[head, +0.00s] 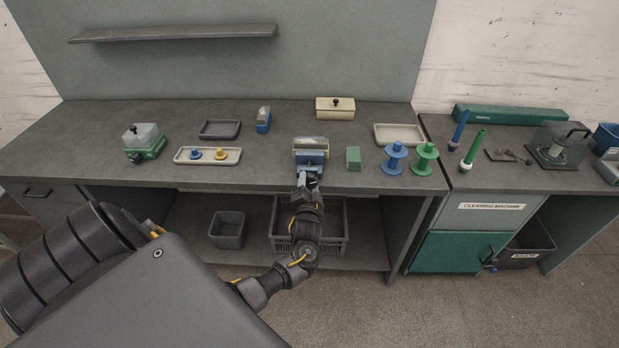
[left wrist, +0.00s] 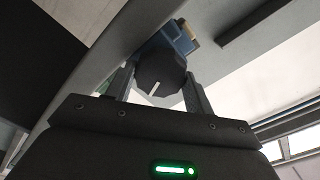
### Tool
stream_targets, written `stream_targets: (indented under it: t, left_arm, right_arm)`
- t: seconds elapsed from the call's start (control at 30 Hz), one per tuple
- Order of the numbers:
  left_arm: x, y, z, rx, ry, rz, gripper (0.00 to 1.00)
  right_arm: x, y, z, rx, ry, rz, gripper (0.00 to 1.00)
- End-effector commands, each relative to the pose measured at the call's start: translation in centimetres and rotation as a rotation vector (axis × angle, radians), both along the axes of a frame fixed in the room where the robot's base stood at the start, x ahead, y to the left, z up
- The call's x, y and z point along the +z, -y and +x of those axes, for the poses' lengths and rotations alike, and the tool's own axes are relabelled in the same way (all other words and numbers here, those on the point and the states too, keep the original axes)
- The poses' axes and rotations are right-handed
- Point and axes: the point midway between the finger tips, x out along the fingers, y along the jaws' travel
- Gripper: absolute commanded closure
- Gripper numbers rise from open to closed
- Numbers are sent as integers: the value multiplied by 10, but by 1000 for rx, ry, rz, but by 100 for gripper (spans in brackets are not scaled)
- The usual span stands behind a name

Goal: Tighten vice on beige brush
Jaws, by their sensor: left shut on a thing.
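The blue vice (head: 311,160) stands at the front edge of the grey bench. A beige block (head: 311,143) with a grey top, which looks like the beige brush, sits at its jaws. I cannot tell how tightly it is held. My left gripper (head: 307,186) is at the front of the vice. In the left wrist view its fingers (left wrist: 160,92) are on either side of a dark round knob (left wrist: 160,75) with a white mark, shut on it. The blue vice body (left wrist: 172,40) shows behind the knob. My right gripper is in neither view.
A green block (head: 353,158) stands just right of the vice, with blue (head: 394,159) and green (head: 426,158) spools beyond it. A pale tray (head: 208,155) with two small knobbed pieces lies to the left. Bins (head: 228,230) sit on the shelf below.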

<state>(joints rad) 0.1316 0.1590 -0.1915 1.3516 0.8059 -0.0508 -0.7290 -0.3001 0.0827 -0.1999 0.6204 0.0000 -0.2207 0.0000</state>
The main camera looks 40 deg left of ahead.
Motion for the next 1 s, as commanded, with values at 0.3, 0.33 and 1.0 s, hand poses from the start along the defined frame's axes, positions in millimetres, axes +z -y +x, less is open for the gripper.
stream_targets:
  t: [0.3,0.33,1.0]
  left_arm:
    - [5,1,2,-3,-180,240,70]
    - [5,1,2,-3,-197,264,70]
    - [2,1,2,-2,-576,764,70]
  right_arm:
    - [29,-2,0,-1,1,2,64]
    - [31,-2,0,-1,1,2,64]
    - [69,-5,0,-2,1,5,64]
